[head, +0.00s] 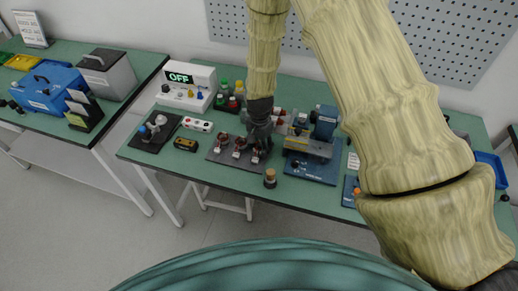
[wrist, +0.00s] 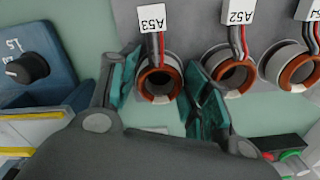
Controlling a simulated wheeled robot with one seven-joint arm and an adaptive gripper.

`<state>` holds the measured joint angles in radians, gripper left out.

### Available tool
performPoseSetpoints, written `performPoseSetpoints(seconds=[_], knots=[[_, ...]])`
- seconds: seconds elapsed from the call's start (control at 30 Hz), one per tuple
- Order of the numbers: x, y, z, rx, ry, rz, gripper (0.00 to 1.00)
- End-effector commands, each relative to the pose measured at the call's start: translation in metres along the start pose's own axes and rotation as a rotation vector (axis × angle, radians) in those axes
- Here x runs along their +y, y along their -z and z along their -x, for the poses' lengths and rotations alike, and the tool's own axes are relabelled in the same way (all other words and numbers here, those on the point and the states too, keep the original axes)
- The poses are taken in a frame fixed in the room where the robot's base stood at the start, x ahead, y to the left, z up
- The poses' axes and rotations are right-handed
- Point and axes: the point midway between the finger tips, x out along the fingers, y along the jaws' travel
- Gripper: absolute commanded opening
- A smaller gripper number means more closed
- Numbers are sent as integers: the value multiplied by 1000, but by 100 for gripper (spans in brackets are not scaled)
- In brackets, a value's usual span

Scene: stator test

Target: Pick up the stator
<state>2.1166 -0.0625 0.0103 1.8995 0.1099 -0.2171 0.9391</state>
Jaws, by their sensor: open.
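Three stators, copper-coloured rings with red and black leads, stand in a row on a grey tray (head: 224,156). In the wrist view their tags read A53, A52 and one partly cut off. The A53 stator (wrist: 158,84) lies between the two teal fingers of my gripper (wrist: 160,68), which is open, with one finger on each side. The right finger sits between A53 and the A52 stator (wrist: 231,74). Whether either finger touches A53 I cannot tell. In the head view my gripper (head: 260,132) is over the right end of the row.
A blue-based machine (head: 311,167) stands close right of the tray. A small cork-topped jar (head: 270,178) stands at the front edge. A white box reading OFF (head: 188,86) and coloured bottles (head: 232,98) are behind. A yellow meter (head: 186,144) lies left.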

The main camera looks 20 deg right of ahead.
Motion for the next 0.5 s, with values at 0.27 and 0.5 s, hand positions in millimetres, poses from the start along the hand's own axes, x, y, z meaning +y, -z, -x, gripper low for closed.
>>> performPoseSetpoints(seconds=[0.27, 0.5], knots=[[0, 0, 0, 0, 0, 0, 28], [0, 0, 0, 0, 0, 0, 14]])
